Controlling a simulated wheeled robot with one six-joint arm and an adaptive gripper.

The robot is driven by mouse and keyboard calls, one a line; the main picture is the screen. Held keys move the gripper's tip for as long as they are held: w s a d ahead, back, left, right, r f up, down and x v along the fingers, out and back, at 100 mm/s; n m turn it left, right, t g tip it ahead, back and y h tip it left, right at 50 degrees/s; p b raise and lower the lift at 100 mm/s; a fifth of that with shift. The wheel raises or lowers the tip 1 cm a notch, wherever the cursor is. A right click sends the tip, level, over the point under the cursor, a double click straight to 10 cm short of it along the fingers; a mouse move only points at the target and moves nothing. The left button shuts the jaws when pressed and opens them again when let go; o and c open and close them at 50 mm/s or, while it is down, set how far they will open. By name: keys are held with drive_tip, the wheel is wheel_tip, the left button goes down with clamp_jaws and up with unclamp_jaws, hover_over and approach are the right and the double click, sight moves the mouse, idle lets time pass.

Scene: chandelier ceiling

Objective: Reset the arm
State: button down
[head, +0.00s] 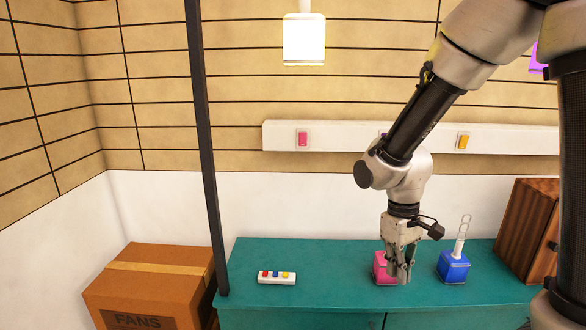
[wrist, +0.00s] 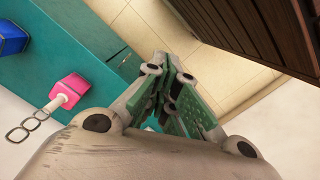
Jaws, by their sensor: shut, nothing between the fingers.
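My gripper (head: 400,277) points down in the head view, in front of the pink block (head: 381,268) on the teal cabinet (head: 330,258), partly covering it. The wrist view shows my gripper (wrist: 169,72) with its green-padded fingers together and nothing between them. There the pink block (wrist: 70,88), with a white post and chain links, lies to the left of the fingers, apart from them. A blue block (head: 454,267) with a white post and links stands to the right of my gripper; the wrist view shows part of it at the left edge (wrist: 12,38).
A white strip (head: 276,279) with coloured buttons lies on the cabinet's left part. A brown wooden box (head: 524,228) stands at its right end. A dark post (head: 206,150) rises at the left, beside a cardboard box (head: 150,285). A white wall rail (head: 380,137) carries pink and yellow switches.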

drive_tip(key=s+d+r+m+t, duration=0.2)
drive_tip(key=s+d+r, duration=0.3)
drive_tip(key=r, duration=0.4)
drive_tip(key=s+d+r+m+t, duration=0.3)
drive_tip(key=s+d+r, duration=0.3)
drive_tip(key=d+r, duration=0.2)
drive_tip(key=shift+s+r+m+t+y, duration=0.3)
drive_tip(key=shift+r, duration=0.5)
